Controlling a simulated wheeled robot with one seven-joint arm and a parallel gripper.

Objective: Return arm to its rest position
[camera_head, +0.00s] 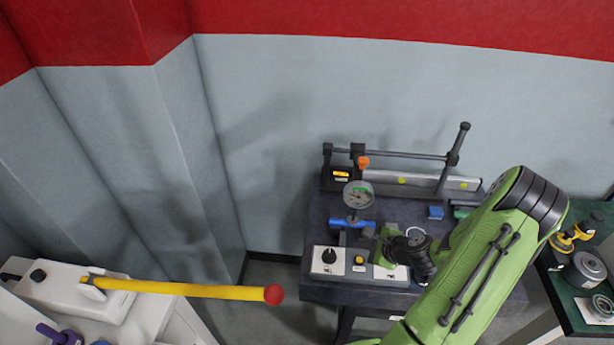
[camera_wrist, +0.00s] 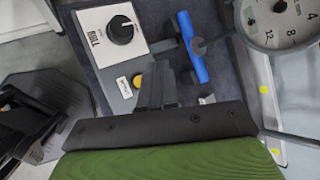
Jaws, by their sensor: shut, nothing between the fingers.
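My green arm (camera_head: 483,255) reaches in from the lower right over the test bench (camera_head: 320,213). My gripper (camera_head: 368,240) is above the front part of the bench, close to the blue valve handle (camera_head: 352,223). In the wrist view my gripper (camera_wrist: 162,72) shows dark fingers together with nothing held. There the blue handle (camera_wrist: 192,47) is just beyond and right of the fingertips. My wrist and arm hide part of the control panel and the bench's right side.
A pressure gauge (camera_head: 358,194) stands behind the valve. The panel has a black knob (camera_head: 329,256) and a yellow button (camera_head: 359,260). A clamp rail (camera_head: 400,154) runs along the back. A yellow lever with red ball (camera_head: 273,294) juts out at left. A green-topped table (camera_head: 562,290) stands right.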

